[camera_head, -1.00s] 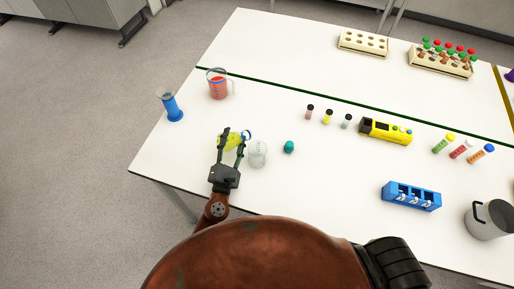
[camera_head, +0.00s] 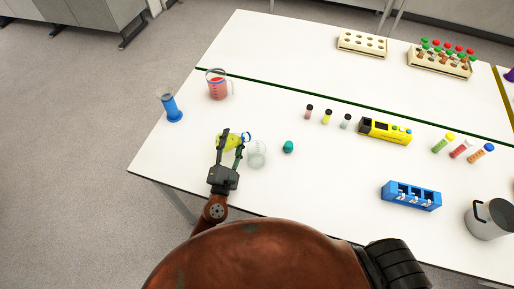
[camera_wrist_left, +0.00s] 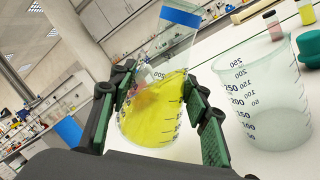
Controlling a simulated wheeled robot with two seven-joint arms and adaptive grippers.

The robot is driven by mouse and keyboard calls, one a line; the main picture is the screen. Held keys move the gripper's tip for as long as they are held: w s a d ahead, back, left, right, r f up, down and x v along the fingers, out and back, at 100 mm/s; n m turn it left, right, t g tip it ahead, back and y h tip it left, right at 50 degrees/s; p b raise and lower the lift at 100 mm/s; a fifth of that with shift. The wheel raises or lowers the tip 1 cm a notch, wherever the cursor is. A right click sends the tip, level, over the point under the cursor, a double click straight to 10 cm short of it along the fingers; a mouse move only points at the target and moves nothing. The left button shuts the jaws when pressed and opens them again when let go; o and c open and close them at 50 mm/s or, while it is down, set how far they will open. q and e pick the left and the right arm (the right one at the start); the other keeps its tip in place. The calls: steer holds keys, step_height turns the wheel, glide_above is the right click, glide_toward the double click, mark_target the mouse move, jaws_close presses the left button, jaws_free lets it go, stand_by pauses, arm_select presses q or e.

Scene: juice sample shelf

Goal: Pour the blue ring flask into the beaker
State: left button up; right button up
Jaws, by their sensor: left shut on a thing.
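The blue ring flask (camera_head: 232,141) holds yellow liquid and is tilted, its blue-ringed neck leaning right towards the beaker. My left gripper (camera_head: 231,146) is shut on it. The left wrist view shows the flask (camera_wrist_left: 155,112) between the two green-padded fingers of the gripper (camera_wrist_left: 165,110), with the blue ring near the top. The clear beaker (camera_head: 257,154) stands upright just right of the flask. In the left wrist view the beaker (camera_wrist_left: 262,100) has volume marks and shows no yellow liquid. My right gripper is not seen.
A teal cap (camera_head: 288,147) lies right of the beaker. Small vials (camera_head: 327,117), a yellow device (camera_head: 385,130), a blue rack (camera_head: 411,196) and a pot (camera_head: 489,219) are further right.

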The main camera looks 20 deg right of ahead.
arm_select(q)
steer(key=shift+w, duration=0.25)
steer(key=shift+s+r, duration=0.1)
steer(key=shift+s, duration=0.1)
steer(key=shift+w+a, duration=0.1)
steer(key=shift+w, duration=0.1)
steer(key=shift+s+r+m, duration=0.1)
steer(key=shift+s+m, duration=0.05)
steer(key=shift+m, duration=0.15)
steer(key=shift+w, duration=0.2)
steer(key=shift+s+r, duration=0.1)
steer(key=shift+s, duration=0.05)
steer(key=shift+a, duration=0.1)
